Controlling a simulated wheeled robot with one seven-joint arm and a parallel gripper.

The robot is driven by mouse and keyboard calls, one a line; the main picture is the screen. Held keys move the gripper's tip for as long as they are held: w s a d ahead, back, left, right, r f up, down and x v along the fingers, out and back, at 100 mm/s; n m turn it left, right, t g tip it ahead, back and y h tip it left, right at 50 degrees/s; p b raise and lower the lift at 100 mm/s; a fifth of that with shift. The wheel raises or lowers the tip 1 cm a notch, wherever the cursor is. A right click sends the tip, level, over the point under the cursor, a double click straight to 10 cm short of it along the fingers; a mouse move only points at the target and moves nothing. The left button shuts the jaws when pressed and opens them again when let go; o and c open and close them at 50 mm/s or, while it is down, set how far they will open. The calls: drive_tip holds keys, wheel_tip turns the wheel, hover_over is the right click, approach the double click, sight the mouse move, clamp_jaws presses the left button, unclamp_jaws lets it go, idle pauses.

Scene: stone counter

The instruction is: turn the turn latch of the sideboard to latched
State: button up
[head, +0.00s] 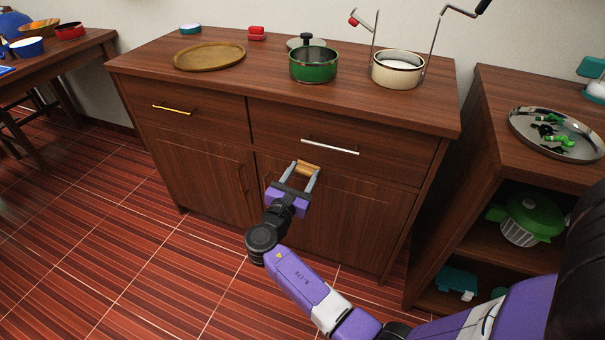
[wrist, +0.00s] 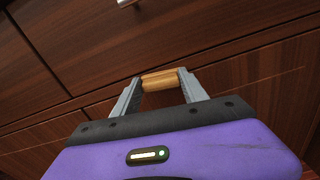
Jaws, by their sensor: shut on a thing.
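The sideboard (head: 222,121) is dark brown wood with two drawers above two doors. Its turn latch (head: 308,167) is a small light-wood piece just under the right drawer, by the top of the right door. My gripper (head: 307,170) is shut on the latch, one grey finger at each end. In the wrist view the latch (wrist: 160,82) lies crosswise between the fingertips, roughly along the seam below the drawer. My purple gripper body hides much of the door there. I cannot tell from these views whether it is latched.
The right drawer has a silver handle (head: 330,146) close above my gripper; the left drawer has a brass one (head: 172,109). A tray (head: 210,57), green pot (head: 313,66) and cream pot (head: 397,72) stand on top. An open shelf unit (head: 480,190) stands right. Floor in front is clear.

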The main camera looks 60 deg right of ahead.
drive_tip(key=shift+w+a+f+m+b, duration=0.1)
drive_tip(key=shift+w+f+m+b, duration=0.3)
drive_tip(key=shift+m+b, duration=1.75)
drive_tip(key=shift+w+f+m+b, duration=0.2)
drive_tip(key=shift+f+m+b, duration=0.45)
drive_tip(key=shift+m, duration=2.65)
drive_tip(key=shift+w+a+f+m+b, duration=0.1)
drive_tip(key=shift+w+f+m+b, duration=0.2)
drive_tip(key=shift+m+b, duration=1.9)
drive_tip(key=shift+r+m+p, duration=0.1)
drive_tip(key=shift+m+p, duration=0.35)
drive_tip(key=shift+m, duration=0.3)
drive_tip(key=o, duration=1.4)
drive_tip(key=shift+s+a+p, duration=0.2)
drive_tip(key=shift+a+p, duration=0.2)
drive_tip(key=shift+a, duration=0.9)
drive_tip(key=shift+s+a+p, duration=0.15)
drive_tip(key=shift+a+p, duration=0.25)
drive_tip(key=shift+a, duration=0.85)
drive_tip(key=shift+s+a+p, duration=0.2)
drive_tip(key=shift+a+p, duration=0.2)
drive_tip(key=shift+a, duration=0.9)
